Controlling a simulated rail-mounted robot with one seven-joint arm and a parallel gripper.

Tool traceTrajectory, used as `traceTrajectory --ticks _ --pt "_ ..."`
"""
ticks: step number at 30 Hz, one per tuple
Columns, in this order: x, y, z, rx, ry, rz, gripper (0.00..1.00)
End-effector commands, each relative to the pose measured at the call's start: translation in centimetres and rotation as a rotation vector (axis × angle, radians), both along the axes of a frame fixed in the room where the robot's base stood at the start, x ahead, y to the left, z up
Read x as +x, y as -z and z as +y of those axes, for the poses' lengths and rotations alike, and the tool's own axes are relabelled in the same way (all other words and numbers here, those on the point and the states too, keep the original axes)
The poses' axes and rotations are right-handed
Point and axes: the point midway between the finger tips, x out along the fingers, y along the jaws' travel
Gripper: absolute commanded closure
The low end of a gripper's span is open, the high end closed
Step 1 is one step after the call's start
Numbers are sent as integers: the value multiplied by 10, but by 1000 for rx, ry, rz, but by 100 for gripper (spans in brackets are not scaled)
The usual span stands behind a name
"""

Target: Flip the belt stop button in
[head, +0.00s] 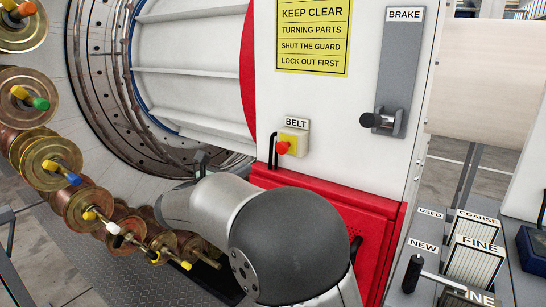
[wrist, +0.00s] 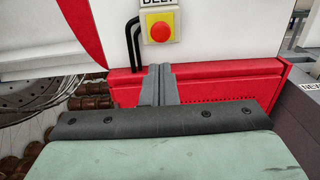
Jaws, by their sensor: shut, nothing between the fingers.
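The belt stop button (head: 282,147) is a red round knob on a yellow box (head: 294,139) under a BELT label on the white panel. In the wrist view the button (wrist: 161,32) shows at the top centre, with its label partly cut off. A bent black bar (head: 271,150) stands just left of the box; it also shows in the wrist view (wrist: 133,40). My gripper (wrist: 158,72) is shut and empty. Its fingertips appear below the button in the wrist view, apart from it in the picture. The fingers cannot be made out clearly in the head view.
A red cabinet (head: 330,205) sits below the button. A brake lever (head: 382,120) is on a grey plate at upper right. A large wheel with brass spools (head: 60,165) fills the left. Slotted racks (head: 470,258) stand at lower right.

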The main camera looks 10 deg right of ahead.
Motion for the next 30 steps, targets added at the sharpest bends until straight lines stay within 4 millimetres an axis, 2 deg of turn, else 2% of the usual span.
traceTrajectory --ticks 9,14,30 --pt "1 -1 -1 -1 1 -1 100" --pt "9 -1 -10 -1 3 -1 100" --pt "84 -1 -85 0 3 1 100"
